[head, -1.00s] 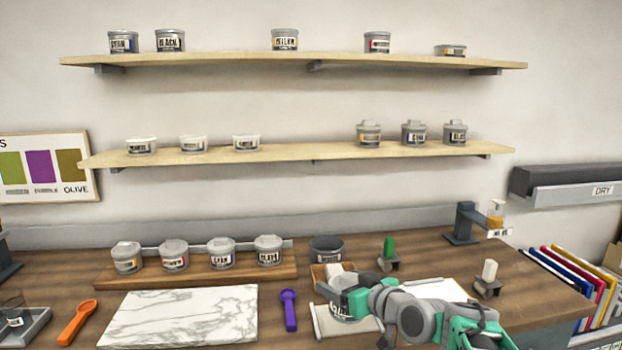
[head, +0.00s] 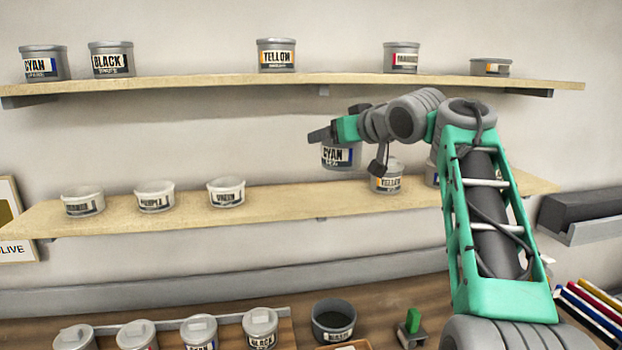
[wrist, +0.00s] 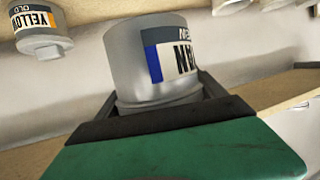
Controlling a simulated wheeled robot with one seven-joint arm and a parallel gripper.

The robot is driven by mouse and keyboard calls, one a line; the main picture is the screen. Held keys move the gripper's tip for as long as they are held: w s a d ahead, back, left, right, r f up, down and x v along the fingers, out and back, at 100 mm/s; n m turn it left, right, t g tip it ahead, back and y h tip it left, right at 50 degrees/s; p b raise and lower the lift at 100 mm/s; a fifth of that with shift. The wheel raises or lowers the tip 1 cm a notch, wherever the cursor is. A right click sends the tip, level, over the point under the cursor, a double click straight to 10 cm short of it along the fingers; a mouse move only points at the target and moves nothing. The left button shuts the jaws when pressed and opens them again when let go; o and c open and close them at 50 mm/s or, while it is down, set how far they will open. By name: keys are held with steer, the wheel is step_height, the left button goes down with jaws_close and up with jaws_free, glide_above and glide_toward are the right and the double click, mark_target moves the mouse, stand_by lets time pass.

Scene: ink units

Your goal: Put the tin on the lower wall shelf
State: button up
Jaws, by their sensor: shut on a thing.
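My gripper (head: 328,134) is shut on a grey tin (head: 341,156) labelled CYAN, with a blue stripe. I hold it in the air at the height of the lower wall shelf (head: 290,203), above its board level, in the gap between the white pots and a YELLOW tin. Whether it is over the board or in front of it is hard to tell. In the wrist view the tin (wrist: 150,55) sits between the dark fingers of my gripper (wrist: 158,115), its label upside down.
On the lower shelf, white pots (head: 155,196) stand at left and a lidded YELLOW tin (head: 386,178) at right; my arm partly hides another tin (head: 432,172). The upper shelf (head: 200,84) holds several tins. The middle of the lower shelf is clear.

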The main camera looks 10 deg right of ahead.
steer(key=w+a+f+p, duration=0.1)
steer(key=w+a+f, duration=0.1)
steer(key=w+f, duration=0.2)
steer(key=w+a+f+p, duration=0.2)
steer(key=w+f, duration=0.1)
steer(key=w, duration=0.1)
steer(key=w+a+f+p, duration=0.2)
steer(key=w+f, duration=0.2)
steer(key=shift+w+a+f, duration=0.1)
steer(key=shift+w+f, duration=0.2)
steer(key=shift+w, duration=0.05)
steer(key=shift+s+f, duration=0.15)
steer(key=shift+f, duration=0.25)
steer(key=o, duration=2)
steer(key=shift+f, duration=0.1)
steer(key=shift+c, duration=0.2)
